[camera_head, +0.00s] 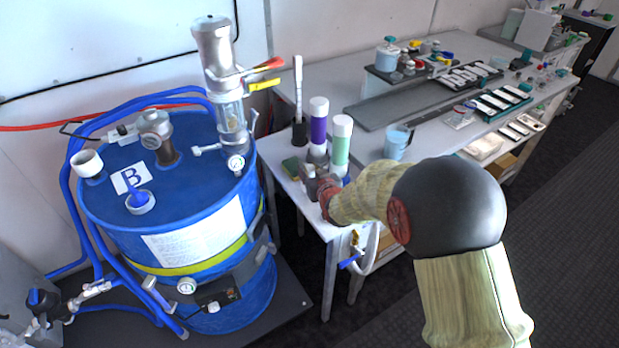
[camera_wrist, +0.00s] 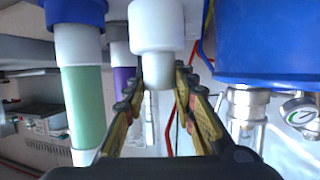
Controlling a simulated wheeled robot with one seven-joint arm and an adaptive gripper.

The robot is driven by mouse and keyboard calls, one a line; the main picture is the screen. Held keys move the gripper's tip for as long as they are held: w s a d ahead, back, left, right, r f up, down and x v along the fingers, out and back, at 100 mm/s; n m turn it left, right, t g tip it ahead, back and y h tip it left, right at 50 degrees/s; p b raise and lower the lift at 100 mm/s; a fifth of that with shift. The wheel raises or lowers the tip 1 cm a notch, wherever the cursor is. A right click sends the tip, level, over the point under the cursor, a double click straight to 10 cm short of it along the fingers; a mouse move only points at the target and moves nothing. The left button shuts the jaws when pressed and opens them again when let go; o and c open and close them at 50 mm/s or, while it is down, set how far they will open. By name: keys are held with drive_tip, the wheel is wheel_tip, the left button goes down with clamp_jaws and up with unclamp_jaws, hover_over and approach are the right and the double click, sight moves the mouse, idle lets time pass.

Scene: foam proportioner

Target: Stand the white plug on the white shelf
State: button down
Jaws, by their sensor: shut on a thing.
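My gripper (camera_wrist: 160,88) is shut on the white plug (camera_wrist: 157,35) in the wrist view. The plug's wide part is at the top of that picture and its narrower part is between the fingers. In the head view my gripper (camera_head: 318,185) is low over the front of the white shelf (camera_head: 285,175), just in front of the purple and green bottles. The plug cannot be made out clearly there. I cannot tell whether it touches the shelf.
The purple bottle (camera_head: 318,130) and green bottle (camera_head: 341,145) stand close behind my gripper. A black brush (camera_head: 299,125) and a dark green sponge (camera_head: 291,167) are also on the shelf. The blue drum (camera_head: 180,215) stands to the left. A light-blue cup (camera_head: 397,142) stands to the right.

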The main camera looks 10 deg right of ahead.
drive_tip(key=shift+f+b, duration=0.55)
drive_tip(key=shift+f, duration=0.9)
drive_tip(key=shift+f, duration=0.1)
drive_tip(key=c, duration=1.5)
unclamp_jaws()
drive_tip(key=shift+o, duration=0.2)
